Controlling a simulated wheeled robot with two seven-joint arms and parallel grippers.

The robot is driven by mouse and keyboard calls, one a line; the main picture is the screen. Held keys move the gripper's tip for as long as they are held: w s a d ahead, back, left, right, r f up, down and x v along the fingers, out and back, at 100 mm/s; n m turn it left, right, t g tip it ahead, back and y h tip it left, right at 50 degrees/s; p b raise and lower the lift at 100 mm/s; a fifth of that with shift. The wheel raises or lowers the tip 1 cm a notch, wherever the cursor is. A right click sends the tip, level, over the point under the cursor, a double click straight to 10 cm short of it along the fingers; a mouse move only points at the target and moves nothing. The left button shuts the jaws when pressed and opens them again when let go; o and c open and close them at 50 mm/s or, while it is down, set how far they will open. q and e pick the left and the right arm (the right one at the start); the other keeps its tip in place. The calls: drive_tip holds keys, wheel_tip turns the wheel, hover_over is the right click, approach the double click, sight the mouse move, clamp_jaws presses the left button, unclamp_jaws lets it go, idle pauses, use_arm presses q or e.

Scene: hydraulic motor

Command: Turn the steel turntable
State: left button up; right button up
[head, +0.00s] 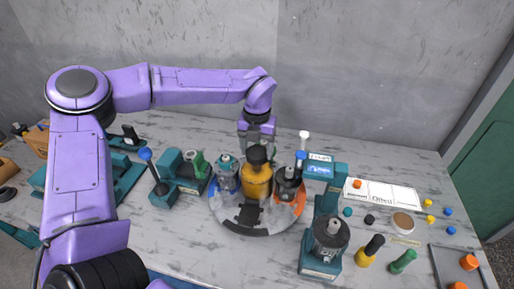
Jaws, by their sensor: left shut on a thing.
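The steel turntable (226,217) is a round grey plate with an orange section at its right, on the middle of the bench. A yellow housing (257,183) with a black knob (257,156) on top stands near its middle. Grey motor parts stand on its left (227,178) and right (289,184), and a black piece (249,214) lies at its front. My left gripper (257,147) points down from behind, with its fingers at the black knob. It is shut on it as far as I see; the exact contact is partly hidden. My right gripper is out of view.
Teal fixtures (185,171) and a blue-knobbed lever (146,155) stand left. A white labelled board (382,195) and several small coloured parts lie right. The wall is behind.

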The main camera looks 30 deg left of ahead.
use_arm(q)
drive_tip(key=o, duration=1.5)
drive_tip(key=shift+f, duration=0.15)
drive_tip(key=shift+r, duration=0.45)
wheel_tip(320, 180, up, 10)
drive_tip(key=shift+a+f+b, duration=0.1)
drive_tip(key=shift+b, duration=0.8)
